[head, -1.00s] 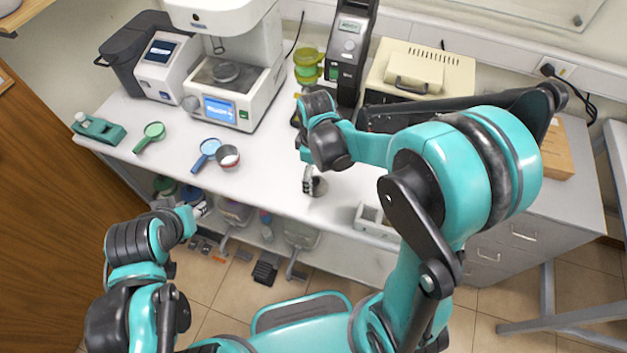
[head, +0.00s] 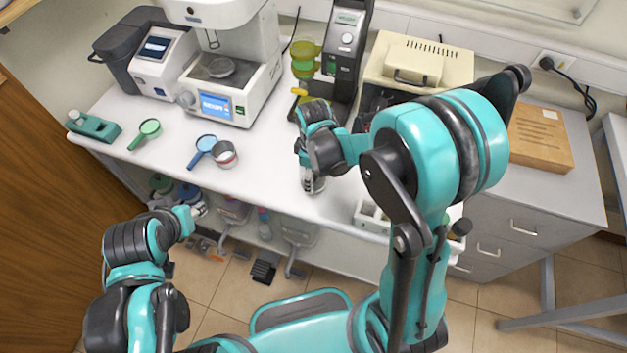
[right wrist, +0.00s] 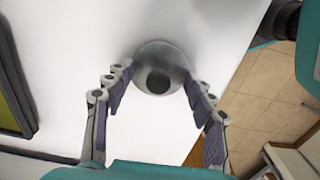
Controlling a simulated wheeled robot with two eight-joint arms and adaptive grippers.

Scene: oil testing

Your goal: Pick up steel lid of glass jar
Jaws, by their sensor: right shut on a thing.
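The steel lid (right wrist: 172,55) is a round grey disc with a dark round centre, seen from above in the right wrist view. It sits between the two fingertips of my right gripper (right wrist: 158,80), which is shut on it at its rim. In the head view my right gripper (head: 310,172) points down over the glass jar (head: 316,187) near the front edge of the table; the fingers hide most of the jar and lid. I cannot tell whether the lid still touches the jar. My left gripper (head: 198,210) is low at the left, off the table's front; its fingers are too small to read.
A white tray (head: 372,216) stands to the right of the jar. Instruments line the back.

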